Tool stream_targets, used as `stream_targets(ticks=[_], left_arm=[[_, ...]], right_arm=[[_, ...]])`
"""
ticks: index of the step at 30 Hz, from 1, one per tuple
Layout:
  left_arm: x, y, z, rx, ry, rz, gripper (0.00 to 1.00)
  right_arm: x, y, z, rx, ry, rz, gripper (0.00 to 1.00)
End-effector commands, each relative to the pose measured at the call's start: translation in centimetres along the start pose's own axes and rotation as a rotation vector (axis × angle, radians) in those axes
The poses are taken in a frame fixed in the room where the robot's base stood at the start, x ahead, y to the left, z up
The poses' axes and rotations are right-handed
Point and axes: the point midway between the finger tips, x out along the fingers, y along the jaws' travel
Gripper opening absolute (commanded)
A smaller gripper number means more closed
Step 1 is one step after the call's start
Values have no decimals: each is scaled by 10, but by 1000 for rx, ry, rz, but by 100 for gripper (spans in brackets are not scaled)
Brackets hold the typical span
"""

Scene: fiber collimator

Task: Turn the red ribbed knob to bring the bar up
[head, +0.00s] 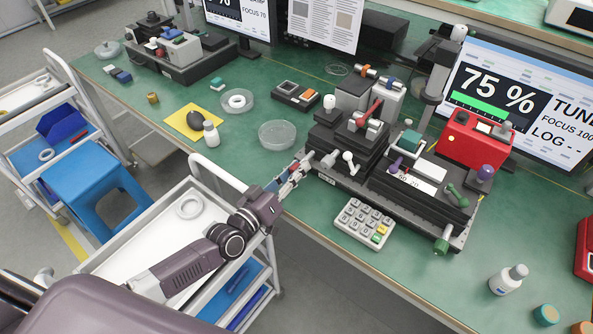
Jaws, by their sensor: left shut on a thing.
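My left gripper (300,167) reaches over the table's front edge to the left end of the black optical stage (345,180). The monitor (520,100) at the right reads 75 % and shows a green bar (480,106) below the number. A white-knobbed lever (348,157), a green knob (441,246) and a purple knob (485,173) also sit on the stage. My right gripper is not in view.
A keypad (364,223) lies just in front of the stage. A red box (474,140) stands behind it. A glass dish (277,134) and a white bottle (211,134) are to the left. A white cart (125,245) stands below my left arm. A bottle (507,281) stands at right.

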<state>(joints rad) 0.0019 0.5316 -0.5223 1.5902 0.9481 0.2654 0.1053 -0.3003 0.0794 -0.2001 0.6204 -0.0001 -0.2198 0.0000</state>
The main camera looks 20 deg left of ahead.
Motion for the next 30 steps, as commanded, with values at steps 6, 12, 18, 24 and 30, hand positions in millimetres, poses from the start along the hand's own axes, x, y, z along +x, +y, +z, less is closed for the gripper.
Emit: stream_targets(ticks=[6,12,18,24,30], left_arm=[[0,-1,2,-139,-1,-1,0],[0,0,1,-217,-1,-2,0],[0,0,1,-249,-1,-1,0],[0,0,1,-253,-1,-1,0],[0,0,1,-252,-1,-1,22]], right_arm=[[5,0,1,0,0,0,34],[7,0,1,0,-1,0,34],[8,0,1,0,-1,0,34],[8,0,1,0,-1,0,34],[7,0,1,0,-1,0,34]])
